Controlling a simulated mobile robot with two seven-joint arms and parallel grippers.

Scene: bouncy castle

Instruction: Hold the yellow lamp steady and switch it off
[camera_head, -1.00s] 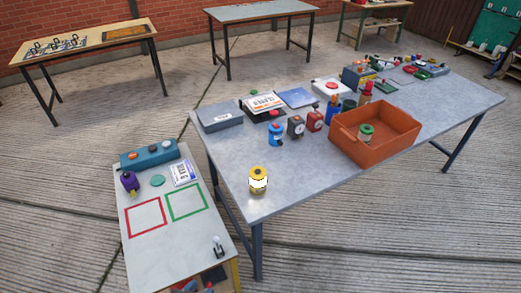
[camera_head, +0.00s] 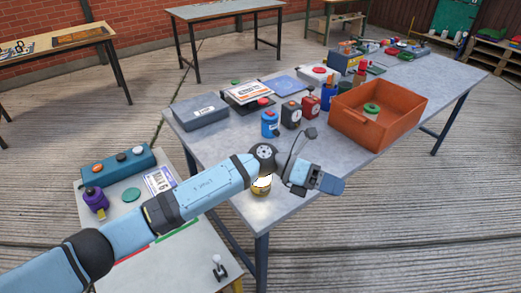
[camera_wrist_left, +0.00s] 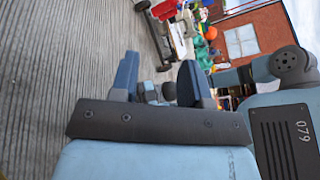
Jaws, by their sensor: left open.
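The yellow lamp (camera_head: 260,190) stands on the near left corner of the grey table (camera_head: 217,152). Its middle glows bright, and my left arm hides its top in the head view. My left gripper (camera_head: 333,186) is to the right of the lamp, past the table's near edge in the picture, and apart from it. In the left wrist view the two blue fingers (camera_wrist_left: 157,78) are spread, with nothing clearly held between them. I cannot make out the lamp in that view. My right gripper is not in view.
Behind the lamp stand a blue canister (camera_head: 270,124), a black box (camera_head: 291,115) and a red box (camera_head: 311,106). An orange crate (camera_head: 362,131) is on the right. A small white table (camera_head: 187,262) is on the left, partly under my arm.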

